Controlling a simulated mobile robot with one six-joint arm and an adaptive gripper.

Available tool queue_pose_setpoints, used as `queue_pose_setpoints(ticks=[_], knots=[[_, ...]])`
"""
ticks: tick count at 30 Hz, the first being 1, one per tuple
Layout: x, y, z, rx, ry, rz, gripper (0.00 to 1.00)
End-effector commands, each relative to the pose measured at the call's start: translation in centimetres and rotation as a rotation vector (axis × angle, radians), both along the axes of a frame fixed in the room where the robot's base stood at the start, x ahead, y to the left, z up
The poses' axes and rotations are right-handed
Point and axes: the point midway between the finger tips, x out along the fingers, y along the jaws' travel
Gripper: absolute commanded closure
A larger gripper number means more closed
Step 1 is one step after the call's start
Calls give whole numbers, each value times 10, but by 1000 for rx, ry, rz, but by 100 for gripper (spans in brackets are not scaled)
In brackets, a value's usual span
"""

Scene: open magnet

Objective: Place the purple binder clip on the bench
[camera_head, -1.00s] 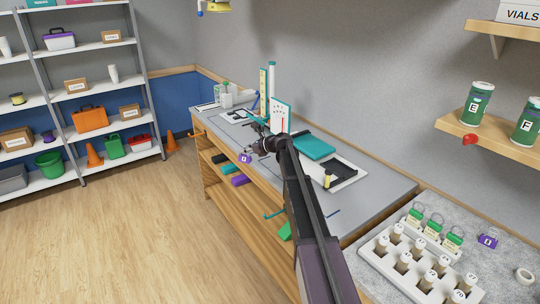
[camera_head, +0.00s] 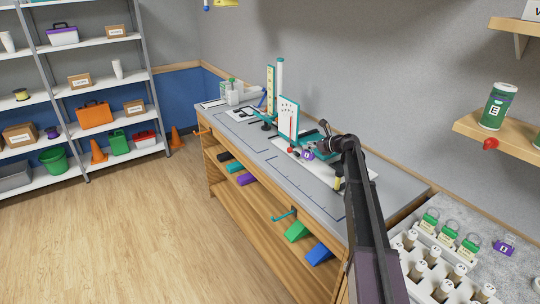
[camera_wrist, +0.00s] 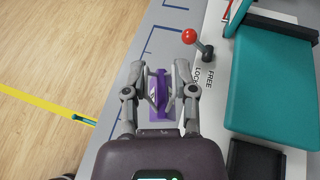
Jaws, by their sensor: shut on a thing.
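The purple binder clip (camera_head: 307,155) is at the tip of my gripper (camera_head: 322,150), over the grey-topped wooden bench (camera_head: 235,128) in the head view. In the wrist view my gripper (camera_wrist: 160,88) is shut with the purple clip (camera_wrist: 158,92) between its two fingers. The fingers hide part of the clip. Below it lies the grey bench top (camera_wrist: 150,45) close to its front edge. I cannot tell how far the clip is above the surface.
A white plate with a teal block (camera_wrist: 270,80) and a red-knobbed lever (camera_wrist: 190,37) lies right of my gripper. An upright white panel (camera_head: 288,118) stands behind. A second purple tag-like item (camera_head: 503,247) lies on the right-hand counter. The bench's front left is clear.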

Motion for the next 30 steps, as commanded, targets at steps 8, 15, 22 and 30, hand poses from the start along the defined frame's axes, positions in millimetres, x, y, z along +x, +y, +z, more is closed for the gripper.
queue_pose_setpoints(ticks=[8, 15, 22, 30], knots=[[0, 11, 0, 0, 0, 11, 100], [0, 17, 0, 0, 0, 16, 100], [-12, 18, -3, 0, 0, 6, 100], [-57, 15, -12, -2, 2, -40, 100]])
